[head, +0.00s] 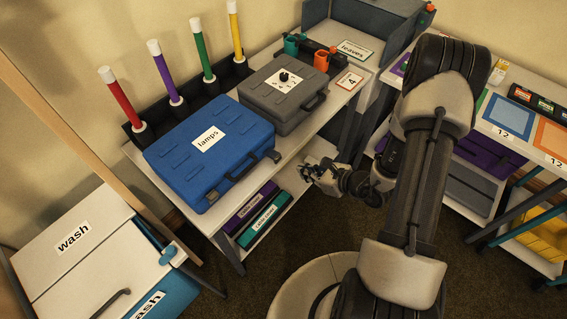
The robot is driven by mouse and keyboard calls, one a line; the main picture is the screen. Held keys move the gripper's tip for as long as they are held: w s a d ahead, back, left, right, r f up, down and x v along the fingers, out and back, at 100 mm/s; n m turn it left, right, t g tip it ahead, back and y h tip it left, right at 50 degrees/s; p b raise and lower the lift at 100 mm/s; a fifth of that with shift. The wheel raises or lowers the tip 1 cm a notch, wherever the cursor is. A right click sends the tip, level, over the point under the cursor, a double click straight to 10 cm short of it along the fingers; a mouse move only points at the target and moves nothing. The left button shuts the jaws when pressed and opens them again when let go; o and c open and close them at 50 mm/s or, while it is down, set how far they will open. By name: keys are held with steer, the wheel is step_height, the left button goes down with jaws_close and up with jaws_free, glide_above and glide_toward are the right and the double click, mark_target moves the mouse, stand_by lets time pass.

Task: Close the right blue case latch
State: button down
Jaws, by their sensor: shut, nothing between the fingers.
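The blue case (178,150), labelled "lamps", lies with its lid down on the white shelf unit. Its dark handle (243,168) is on the front side. The right latch (274,156) is a small dark piece near the case's front right corner; it seems to stick out, but it is too small to tell its state for sure. My gripper (307,171) is to the right of the right latch, in front of the shelf edge, apart from the case. It is shut and empty.
A grey case (283,95) stands just behind and right of the blue case. Colored tubes (168,75) stand in a black rack behind. Purple and teal boxes (262,220) lie on the lower shelf. A white "wash" cabinet (75,250) is at left. Carpet is free in front.

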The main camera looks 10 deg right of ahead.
mark_target(280, 166)
steer(key=shift+f, duration=0.1)
steer(key=b+x, duration=0.2)
steer(key=x, duration=0.8)
steer(key=shift+b, duration=0.3)
steer(key=shift+d, duration=0.15)
